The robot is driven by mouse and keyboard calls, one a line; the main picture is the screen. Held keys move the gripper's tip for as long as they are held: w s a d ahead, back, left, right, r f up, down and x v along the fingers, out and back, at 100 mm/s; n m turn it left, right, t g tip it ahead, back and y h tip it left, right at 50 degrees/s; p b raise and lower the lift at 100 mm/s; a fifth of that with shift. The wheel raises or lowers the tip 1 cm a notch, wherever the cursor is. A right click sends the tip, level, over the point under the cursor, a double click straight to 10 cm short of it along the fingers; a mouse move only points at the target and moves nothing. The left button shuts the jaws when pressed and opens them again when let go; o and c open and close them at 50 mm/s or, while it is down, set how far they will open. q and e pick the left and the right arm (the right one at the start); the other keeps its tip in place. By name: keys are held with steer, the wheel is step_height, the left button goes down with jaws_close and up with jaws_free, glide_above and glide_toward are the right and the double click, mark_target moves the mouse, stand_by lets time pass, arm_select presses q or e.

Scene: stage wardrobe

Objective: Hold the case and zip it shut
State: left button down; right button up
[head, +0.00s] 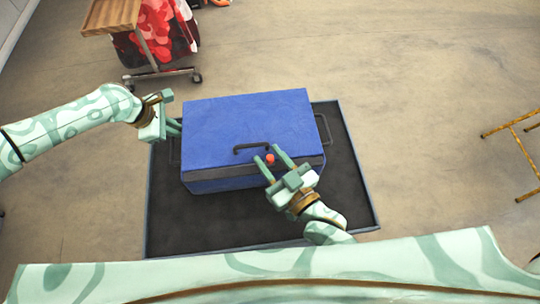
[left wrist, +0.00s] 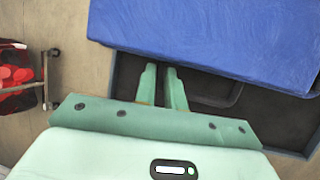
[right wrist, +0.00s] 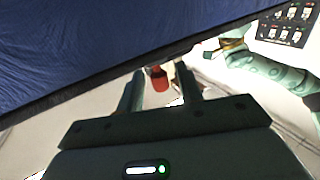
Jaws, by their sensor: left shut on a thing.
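The blue case (head: 245,120) lies on a dark mat, its lid down over a dark band along the front edge. A red zip pull (head: 270,158) sits at the front edge, right of the black front handle (head: 252,147). My left gripper (head: 180,127) is shut on the black handle at the case's left side (head: 173,152); its fingers also show in the left wrist view (left wrist: 162,70). My right gripper (head: 272,160) is open at the front edge, with the red pull between its spread fingers; the right wrist view also shows the pull (right wrist: 158,78).
The dark mat (head: 230,225) with a raised rim extends around the case. A wheeled stand (head: 150,45) with red fabric is at the back left. A yellow-legged frame (head: 515,130) stands at the far right. The floor between is clear.

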mark_target(313, 159)
steer(key=shift+w+a, duration=0.15)
steer(key=shift+w, duration=0.1)
jaws_close()
steer(key=d, duration=1)
steer(key=shift+w+d, duration=0.1)
steer(key=shift+w, duration=0.15)
arm_select(q)
steer(key=shift+a, duration=0.15)
arm_select(e)
steer(key=shift+d, duration=0.2)
